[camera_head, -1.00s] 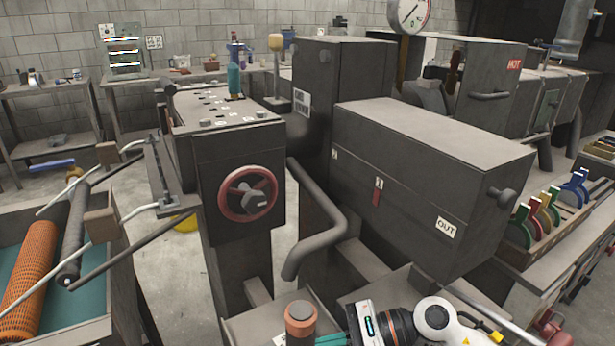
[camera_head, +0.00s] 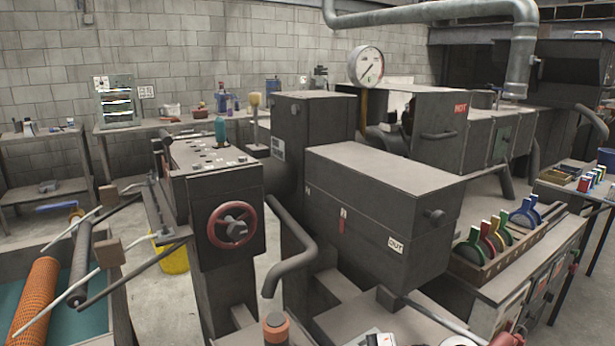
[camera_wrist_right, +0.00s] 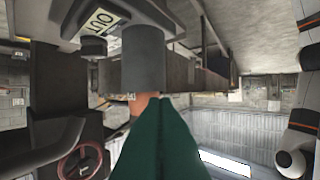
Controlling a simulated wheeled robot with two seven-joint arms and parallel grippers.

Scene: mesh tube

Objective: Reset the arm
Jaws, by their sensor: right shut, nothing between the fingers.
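My right gripper (camera_wrist_right: 158,102) shows in the right wrist view as dark green fingers pressed together, with nothing held. Its tips overlap an orange-banded round post (camera_wrist_right: 143,105) in that view; I cannot tell whether they touch. The same post (camera_head: 276,328) stands at the bottom edge of the head view. Only white bits of my right arm (camera_head: 375,338) show at the bottom of the head view, and its fingers are out of frame there. My left gripper is in neither current view.
A dark machine box labelled OUT (camera_head: 380,200) stands close ahead, with a bent pipe (camera_head: 293,250) beside it. A red handwheel (camera_head: 232,225) is on the machine at left. A rack of coloured discs (camera_head: 497,240) is at right. An orange mesh roll (camera_head: 35,298) lies at lower left.

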